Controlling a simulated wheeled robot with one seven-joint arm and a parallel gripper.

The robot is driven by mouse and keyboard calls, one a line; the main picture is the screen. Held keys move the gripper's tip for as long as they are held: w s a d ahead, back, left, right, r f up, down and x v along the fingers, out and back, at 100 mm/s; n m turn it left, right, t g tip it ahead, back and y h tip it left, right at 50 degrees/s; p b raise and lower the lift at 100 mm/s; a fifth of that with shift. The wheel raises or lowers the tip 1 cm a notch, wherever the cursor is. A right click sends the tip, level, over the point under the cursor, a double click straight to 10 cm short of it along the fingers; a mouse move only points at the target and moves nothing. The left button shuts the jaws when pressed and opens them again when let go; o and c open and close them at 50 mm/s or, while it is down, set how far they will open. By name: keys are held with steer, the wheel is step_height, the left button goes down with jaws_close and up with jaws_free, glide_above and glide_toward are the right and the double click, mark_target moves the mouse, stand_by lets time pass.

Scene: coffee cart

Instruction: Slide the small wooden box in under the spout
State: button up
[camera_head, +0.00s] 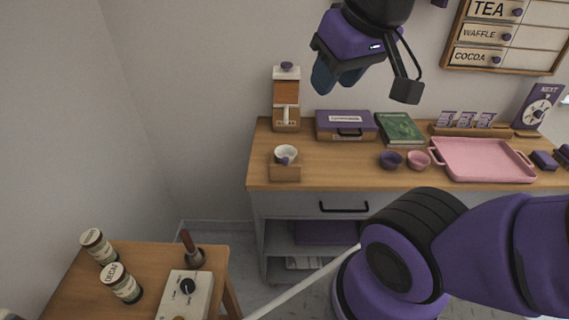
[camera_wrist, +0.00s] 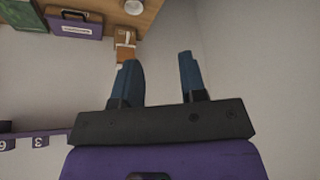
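A small wooden box (camera_head: 285,174) sits near the front left of the cart's wooden top, with a white cup (camera_head: 285,153) at its top. I cannot tell whether the cup rests on or in it. Behind it stands a dispenser (camera_head: 287,92) with an orange-brown body and a purple knob; its pale spout (camera_head: 286,115) faces front. My gripper (camera_head: 333,82) hangs in the air above and right of the dispenser, away from the box. In the wrist view my gripper (camera_wrist: 158,60) is open and empty, and the dispenser (camera_wrist: 125,43) and cup (camera_wrist: 134,6) show beyond it.
A purple case (camera_head: 345,126), a green book (camera_head: 399,129), two small bowls (camera_head: 404,160) and a pink tray (camera_head: 482,160) occupy the top to the right. A lower side table (camera_head: 142,262) holds jars, a tamper and a control box. The strip between box and dispenser looks clear.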

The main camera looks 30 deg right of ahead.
steer(key=shift+o, duration=0.6)
steer(key=shift+w, duration=0.1)
steer(key=m+g+y, duration=0.3)
steer(key=m+g, duration=0.2)
steer(key=m, duration=0.7)
glide_above(286, 158)
steer(key=s, duration=0.3)
step_height(286, 158, down, 16)
steer(key=r, duration=0.1)
steer(key=w+d+f+m+g+y, duration=0.1)
steer(key=w+d+f+m, duration=0.1)
steer(key=f, duration=0.3)
steer(key=w+d+f+m+y, duration=0.1)
steer(key=w+d+f+m, duration=0.1)
steer(key=f, duration=0.3)
steer(key=shift+h, duration=0.3)
steer(key=x, duration=1)
steer(key=shift+s+f, duration=0.1)
steer(key=shift+f, duration=0.25)
